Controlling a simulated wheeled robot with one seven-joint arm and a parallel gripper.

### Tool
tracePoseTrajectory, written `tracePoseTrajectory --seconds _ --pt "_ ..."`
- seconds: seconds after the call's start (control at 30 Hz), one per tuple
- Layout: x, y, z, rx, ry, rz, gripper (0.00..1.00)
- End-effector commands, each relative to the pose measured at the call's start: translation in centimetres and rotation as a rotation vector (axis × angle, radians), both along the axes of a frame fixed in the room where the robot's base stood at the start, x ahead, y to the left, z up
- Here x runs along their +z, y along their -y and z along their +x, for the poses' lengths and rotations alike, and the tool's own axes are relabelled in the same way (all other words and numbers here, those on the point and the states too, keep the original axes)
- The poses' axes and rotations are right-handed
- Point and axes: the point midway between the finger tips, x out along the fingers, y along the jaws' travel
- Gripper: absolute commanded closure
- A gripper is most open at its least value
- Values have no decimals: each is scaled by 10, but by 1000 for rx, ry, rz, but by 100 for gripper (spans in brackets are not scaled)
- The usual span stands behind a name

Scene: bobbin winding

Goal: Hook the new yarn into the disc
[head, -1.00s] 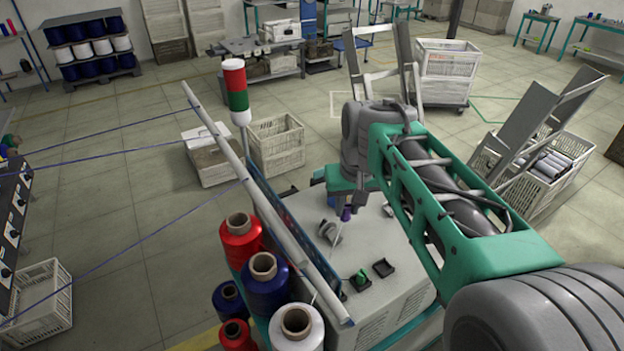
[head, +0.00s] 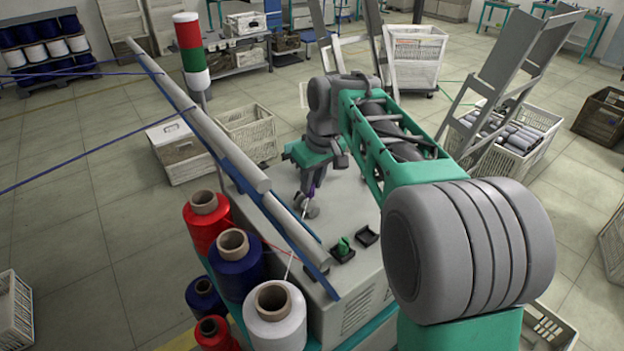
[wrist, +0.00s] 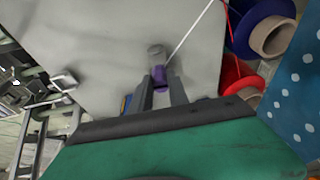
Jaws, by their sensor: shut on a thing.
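My gripper (head: 313,186) is shut on a small purple piece (wrist: 160,75), which shows between the two fingers in the wrist view. A thin pale yarn (wrist: 189,36) runs from near the purple piece to the upper right. A rounded grey part (wrist: 155,52), which may be the disc, sits just beyond the fingertips. In the head view a small grey disc-like part (head: 308,208) stands on the grey machine top (head: 350,203), right by the fingertips. I cannot tell whether the yarn touches it.
Red (head: 206,222), blue (head: 237,262) and white (head: 274,314) cones stand left of the machine top. A long grey roller (head: 205,124) runs beside it. A green piece (head: 343,246) and a small black tray (head: 366,236) lie near the front. A red-green-white signal lamp (head: 190,50) stands behind.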

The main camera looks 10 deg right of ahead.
Motion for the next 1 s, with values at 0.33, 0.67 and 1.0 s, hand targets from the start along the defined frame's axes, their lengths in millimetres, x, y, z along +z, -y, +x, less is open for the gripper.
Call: tracePoseTrajectory --seconds 0.33,0.67,1.0 --pt "-4 0 0 0 1 0 100" --pt "-14 0 0 0 1 0 100" --pt "-24 0 -1 0 1 0 100"
